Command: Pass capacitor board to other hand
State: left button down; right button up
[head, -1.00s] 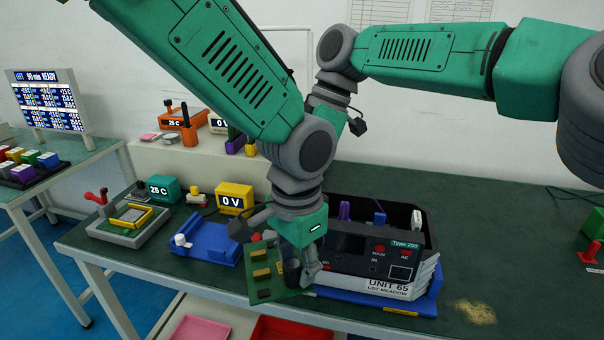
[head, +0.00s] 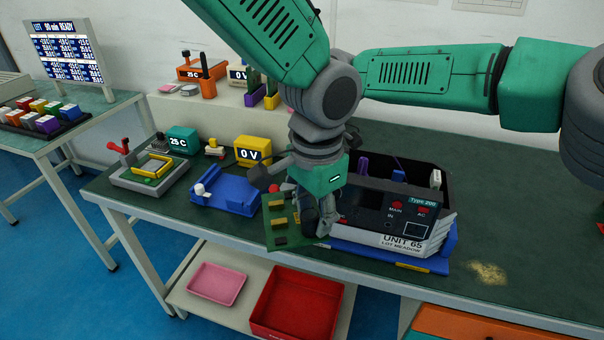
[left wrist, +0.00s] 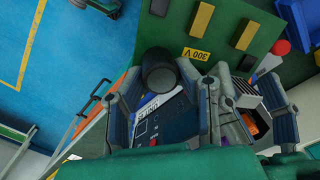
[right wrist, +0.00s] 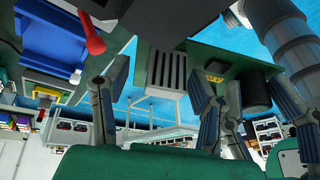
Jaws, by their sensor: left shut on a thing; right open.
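The capacitor board (head: 280,238) is a green board with yellow parts. My left gripper (head: 314,222) is shut on it at its right edge, above the bench and at the left front corner of the Type 200 unit (head: 405,240). The left wrist view shows the board (left wrist: 225,25) with a black capacitor (left wrist: 158,68) and a "300 V" label. In the right wrist view the board (right wrist: 208,62), with a grey finned part (right wrist: 166,72), is close in front of my open right gripper (right wrist: 165,90). My right gripper is mostly hidden behind the left wrist in the head view; contact cannot be told.
A blue fixture (head: 225,193) stands left of the board, with a yellow "0 V" box (head: 253,150) behind it. A grey fixture with a red lever (head: 145,175) is further left. Red (head: 297,305) and pink (head: 216,284) trays sit below.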

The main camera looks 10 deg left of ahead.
grip_shut()
pick_arm(q)
jog(key=c, duration=1.1)
grip_release()
jog(key=shift+r, duration=0.1)
